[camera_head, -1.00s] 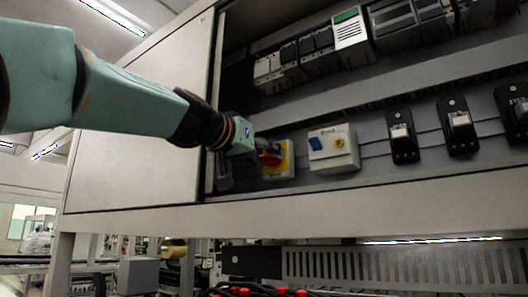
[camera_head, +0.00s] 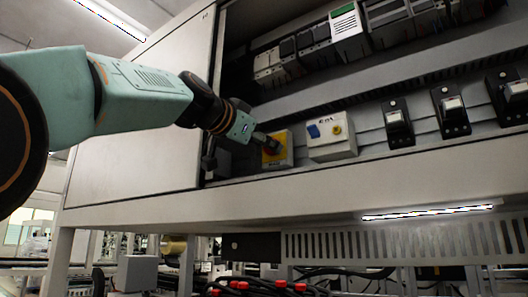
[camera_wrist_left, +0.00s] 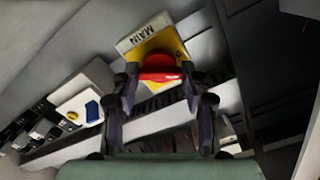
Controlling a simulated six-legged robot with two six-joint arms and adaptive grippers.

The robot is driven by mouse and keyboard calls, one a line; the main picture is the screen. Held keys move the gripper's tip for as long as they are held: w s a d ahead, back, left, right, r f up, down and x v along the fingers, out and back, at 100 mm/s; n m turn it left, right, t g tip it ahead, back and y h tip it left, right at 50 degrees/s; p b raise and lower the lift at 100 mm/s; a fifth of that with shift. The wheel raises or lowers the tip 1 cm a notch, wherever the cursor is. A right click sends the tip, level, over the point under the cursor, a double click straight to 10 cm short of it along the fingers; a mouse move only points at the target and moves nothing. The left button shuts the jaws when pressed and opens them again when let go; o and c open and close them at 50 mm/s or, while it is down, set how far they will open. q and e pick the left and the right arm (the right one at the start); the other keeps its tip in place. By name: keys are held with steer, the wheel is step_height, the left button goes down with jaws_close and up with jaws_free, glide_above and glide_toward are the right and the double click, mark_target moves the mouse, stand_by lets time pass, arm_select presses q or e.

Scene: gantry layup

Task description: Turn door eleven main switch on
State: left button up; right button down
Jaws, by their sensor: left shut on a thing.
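The main switch is a red rotary handle on a yellow plate (camera_head: 283,158) on a grey box, low in the open cabinet in the head view. In the left wrist view the plate (camera_wrist_left: 157,49) has a label reading MAIN, and the red handle (camera_wrist_left: 160,74) lies across it. My left gripper (camera_head: 269,143) reaches in from the left and is shut on the red handle. In the left wrist view its two fingers (camera_wrist_left: 160,90) stand on either side of the handle. The gripper partly covers the switch in the head view. My right gripper is in neither view.
Right of the switch is a white box with a blue switch and yellow button (camera_head: 331,136). Several black switch units (camera_head: 397,122) continue right. A rail of modules (camera_head: 305,45) runs above. The cabinet's lower ledge (camera_head: 330,183) and left panel (camera_head: 150,150) frame the opening.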

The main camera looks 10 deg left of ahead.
arm_select(q)
steer(key=m, duration=0.2)
steer(key=m+b, duration=0.1)
steer(key=shift+s+r+m, duration=0.1)
steer(key=shift+r+m, duration=0.1)
steer(key=shift+m, duration=0.2)
steer(key=m, duration=0.2)
steer(key=m+b, duration=0.1)
steer(key=m, duration=0.5)
steer(key=shift+d+f+b, duration=0.1)
steer(key=shift+f+b, duration=0.2)
steer(key=shift+b, duration=0.05)
steer(key=shift+f, duration=0.15)
steer(key=o, duration=1.1)
steer(key=shift+s+d+r, duration=0.1)
steer(key=shift+s+r, duration=0.2)
steer(key=shift+s, duration=0.15)
steer(key=shift+o, duration=0.2)
steer(key=shift+w+f, duration=0.15)
steer(key=shift+w, duration=0.35)
